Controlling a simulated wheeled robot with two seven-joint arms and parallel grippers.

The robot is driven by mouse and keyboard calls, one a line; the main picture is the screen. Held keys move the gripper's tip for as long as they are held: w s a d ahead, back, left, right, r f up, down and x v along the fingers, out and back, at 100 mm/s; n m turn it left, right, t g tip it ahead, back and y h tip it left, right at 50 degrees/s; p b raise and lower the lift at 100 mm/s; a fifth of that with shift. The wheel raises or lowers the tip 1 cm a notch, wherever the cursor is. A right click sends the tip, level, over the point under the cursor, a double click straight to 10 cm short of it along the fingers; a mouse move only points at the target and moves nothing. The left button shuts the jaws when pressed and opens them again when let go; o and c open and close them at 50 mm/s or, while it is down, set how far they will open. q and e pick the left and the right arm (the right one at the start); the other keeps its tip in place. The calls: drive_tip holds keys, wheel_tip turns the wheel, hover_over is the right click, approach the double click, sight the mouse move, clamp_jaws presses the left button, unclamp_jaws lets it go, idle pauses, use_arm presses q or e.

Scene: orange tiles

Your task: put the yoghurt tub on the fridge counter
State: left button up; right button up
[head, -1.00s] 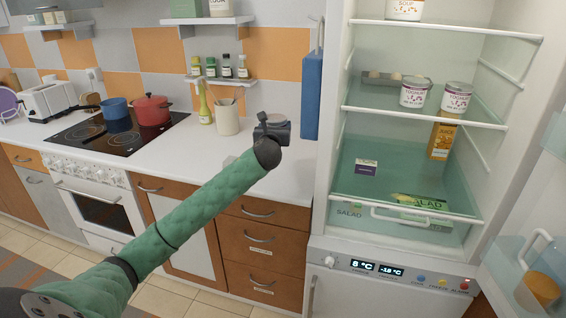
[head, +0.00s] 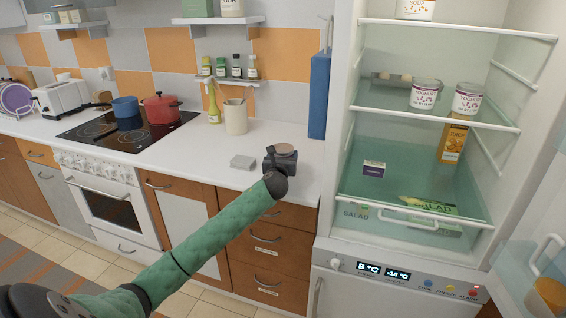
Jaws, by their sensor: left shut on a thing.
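Two white yoghurt tubs, one on the left (head: 424,95) and one on the right (head: 467,100), stand on the middle shelf of the open fridge (head: 345,150). My left gripper (head: 281,160) is over the white counter (head: 215,150) beside the fridge, shut on a small round thing with a brown top (head: 285,149). The jaws hide most of its side, so I cannot tell what it is or whether it touches the counter. My right gripper is out of view.
A small grey block (head: 243,161) lies on the counter just left of the gripper. A blue board (head: 319,95) stands by the fridge wall. A utensil pot (head: 236,118) and a green-yellow bottle (head: 213,105) stand behind.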

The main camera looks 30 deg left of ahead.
use_arm(q)
drive_tip(key=shift+f, duration=1.4)
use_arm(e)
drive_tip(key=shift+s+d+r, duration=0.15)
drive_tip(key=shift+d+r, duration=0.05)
use_arm(q)
drive_tip(key=shift+f, duration=0.15)
drive_tip(key=o, duration=1.1)
drive_tip(key=shift+o, duration=0.2)
drive_tip(key=shift+s, duration=0.15)
drive_tip(key=b+v, duration=0.1)
drive_tip(key=v, duration=0.9)
drive_tip(key=shift+s+d+b, duration=0.2)
drive_tip(key=shift+s+b, duration=0.1)
drive_tip(key=shift+s+d, duration=0.25)
drive_tip(key=shift+s, duration=0.25)
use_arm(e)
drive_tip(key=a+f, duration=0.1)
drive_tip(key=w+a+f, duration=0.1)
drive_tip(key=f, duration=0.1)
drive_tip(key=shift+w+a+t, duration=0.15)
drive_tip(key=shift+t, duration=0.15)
